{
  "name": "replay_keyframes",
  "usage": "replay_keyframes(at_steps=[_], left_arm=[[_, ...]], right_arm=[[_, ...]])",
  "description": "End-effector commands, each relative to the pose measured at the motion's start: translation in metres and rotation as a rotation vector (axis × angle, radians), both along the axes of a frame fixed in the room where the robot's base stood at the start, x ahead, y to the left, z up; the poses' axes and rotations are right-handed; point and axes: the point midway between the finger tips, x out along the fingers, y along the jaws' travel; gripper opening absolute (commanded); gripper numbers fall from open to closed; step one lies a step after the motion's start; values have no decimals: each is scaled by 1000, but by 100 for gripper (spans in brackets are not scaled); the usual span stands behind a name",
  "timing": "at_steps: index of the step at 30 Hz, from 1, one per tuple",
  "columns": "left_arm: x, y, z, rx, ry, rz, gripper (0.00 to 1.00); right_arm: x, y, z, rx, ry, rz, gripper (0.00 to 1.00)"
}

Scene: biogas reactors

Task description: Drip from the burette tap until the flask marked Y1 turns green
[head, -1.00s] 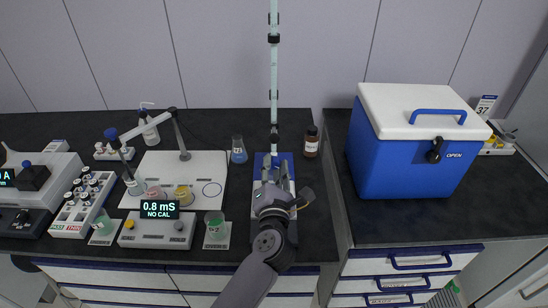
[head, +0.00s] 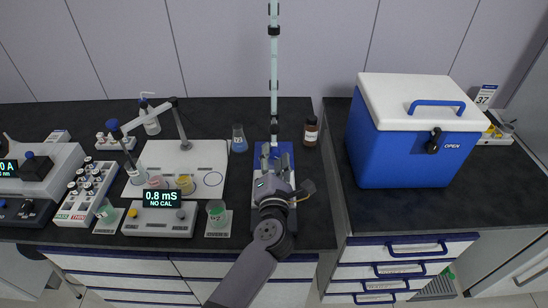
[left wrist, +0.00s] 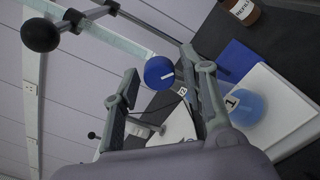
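The burette (head: 274,75) stands upright at the back of the bench; its lower end is behind my left gripper (head: 273,154). In the left wrist view a round blue knob with a white line, seemingly the burette tap (left wrist: 159,72), appears between the fingertips of my left gripper (left wrist: 160,65). The fingers are apart, and I see no contact with it. A flask with blue contents (left wrist: 246,108) stands on a white plate (left wrist: 285,115). Its label shows a "1", the rest is hidden, so it is probably Y1. It looks blue, not green. My right gripper is not in view.
Another blue flask (head: 239,142) and a brown bottle (head: 311,131) flank the burette stand (head: 287,150). A blue cooler (head: 400,155) stands right.

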Motion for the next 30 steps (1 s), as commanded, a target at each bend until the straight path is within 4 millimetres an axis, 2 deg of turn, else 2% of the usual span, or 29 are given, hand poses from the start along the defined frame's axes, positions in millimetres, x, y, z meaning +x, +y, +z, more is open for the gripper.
replay_keyframes(at_steps=[10, 14, 17, 24, 30], left_arm=[[0, 0, 0, 0, -1, -1, 47], [-8, 0, 0, -1, 1, -1, 47], [-22, 0, -1, -2, 1, 0, 47], [-72, 0, -1, -1, 3, -1, 47], [-105, 0, 0, -1, 1, 0, 47]], right_arm=[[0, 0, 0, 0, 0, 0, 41], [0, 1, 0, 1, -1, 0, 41], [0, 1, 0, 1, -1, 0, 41], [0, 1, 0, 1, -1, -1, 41], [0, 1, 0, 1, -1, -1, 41]])
